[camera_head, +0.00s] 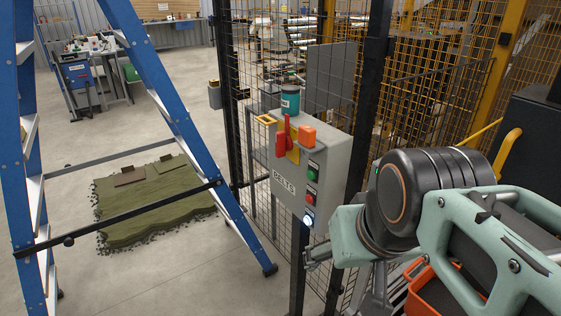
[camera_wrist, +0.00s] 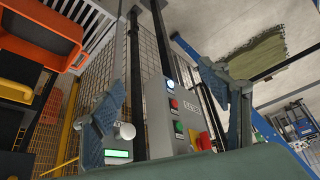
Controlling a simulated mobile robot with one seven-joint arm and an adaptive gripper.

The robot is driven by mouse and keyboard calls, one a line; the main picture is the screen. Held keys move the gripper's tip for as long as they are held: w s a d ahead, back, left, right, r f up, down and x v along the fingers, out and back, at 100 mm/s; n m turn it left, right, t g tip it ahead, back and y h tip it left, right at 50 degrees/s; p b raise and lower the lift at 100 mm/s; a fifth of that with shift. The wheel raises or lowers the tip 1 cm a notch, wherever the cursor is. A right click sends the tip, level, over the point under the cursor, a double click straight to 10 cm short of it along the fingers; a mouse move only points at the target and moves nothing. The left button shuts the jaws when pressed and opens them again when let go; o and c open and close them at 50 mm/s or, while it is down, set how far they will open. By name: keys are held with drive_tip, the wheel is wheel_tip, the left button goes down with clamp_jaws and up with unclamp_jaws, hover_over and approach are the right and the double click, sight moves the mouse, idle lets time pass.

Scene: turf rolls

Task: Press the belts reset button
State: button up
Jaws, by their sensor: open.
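The grey BELTS control box (camera_head: 272,165) hangs on the mesh fence in the head view. Its face carries a green button (camera_head: 313,170), a red button (camera_head: 311,197) and, lowest, a lit bluish-white button (camera_head: 308,220). Their small labels are unreadable. A red switch handle (camera_head: 283,141) sits on its yellow plate. In the wrist view the lit button (camera_wrist: 170,86), red button (camera_wrist: 174,104) and green button (camera_wrist: 179,127) show between the fingers. My gripper (camera_wrist: 165,88) is open and empty. In the head view it is low, near the box's lower right, apart from the buttons.
A teal can (camera_head: 290,101) and an orange object (camera_head: 306,136) are at the box's top. A blue stepladder (camera_head: 165,90) stands left, with turf (camera_head: 150,205) behind it. An orange crate (camera_head: 420,275) lies below my arm. Dark fence posts (camera_head: 372,85) flank the box.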

clamp_jaws()
idle(0.3)
idle(1.2)
